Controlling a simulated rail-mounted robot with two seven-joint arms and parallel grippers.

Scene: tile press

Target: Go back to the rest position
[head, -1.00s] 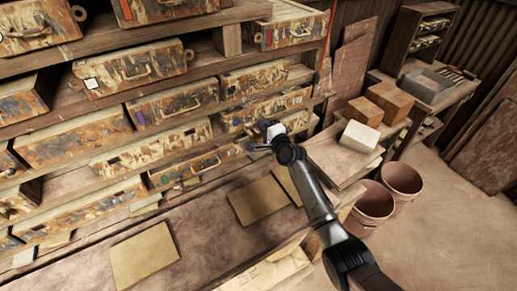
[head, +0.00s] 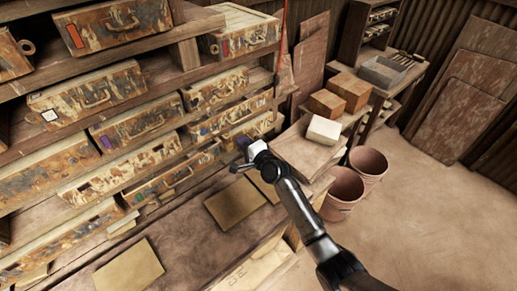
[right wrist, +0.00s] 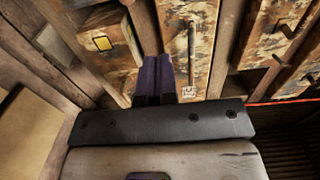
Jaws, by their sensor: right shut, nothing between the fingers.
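My right gripper (head: 243,143) is in front of the lower right end of the rack of drawers, above the bench with the flat tiles. In the right wrist view its two purple fingers (right wrist: 152,80) lie together with nothing between them. They point toward worn drawer fronts with metal handles (right wrist: 191,45); I cannot tell the exact gap, but no contact is visible. My right arm reaches in from the lower right of the head view. My left gripper is not in the head view.
A wooden rack holds several rusty, paint-worn drawers (head: 100,92). Flat tan tiles (head: 130,268) lie on the bench (head: 185,245). To the right are brown blocks (head: 348,90), a pale block (head: 323,130) and two buckets (head: 345,187). Floor (head: 430,220) at right is clear.

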